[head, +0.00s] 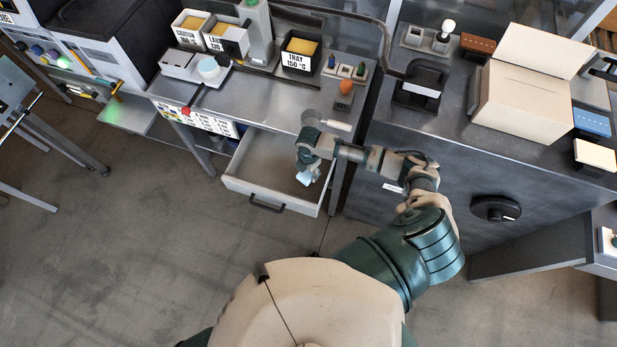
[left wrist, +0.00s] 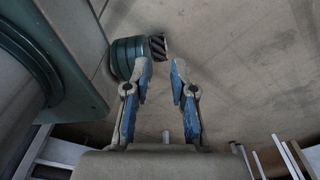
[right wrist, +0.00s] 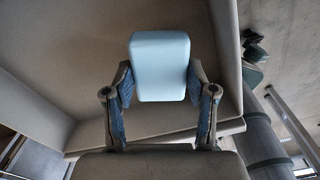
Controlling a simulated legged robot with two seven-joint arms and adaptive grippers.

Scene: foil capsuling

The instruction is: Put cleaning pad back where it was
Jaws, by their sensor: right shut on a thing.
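The cleaning pad (right wrist: 160,66) is a light blue block with rounded corners. My right gripper (right wrist: 160,88) is shut on it, with one finger at each side. In the head view, my right gripper (head: 308,168) reaches down into the right part of the open drawer (head: 258,163), and a pale bit of the pad (head: 304,179) shows below it. Whether the pad touches the drawer floor cannot be told. My left gripper (left wrist: 162,66) is open and empty, with its fingers apart over the floor; it is hidden in the head view.
Above the drawer, the metal worktable (head: 262,104) carries labelled bins (head: 300,54) and a small rack with an orange object (head: 345,87). A dark cabinet with a cardboard box (head: 522,98) stands to the right. The drawer's left part looks empty.

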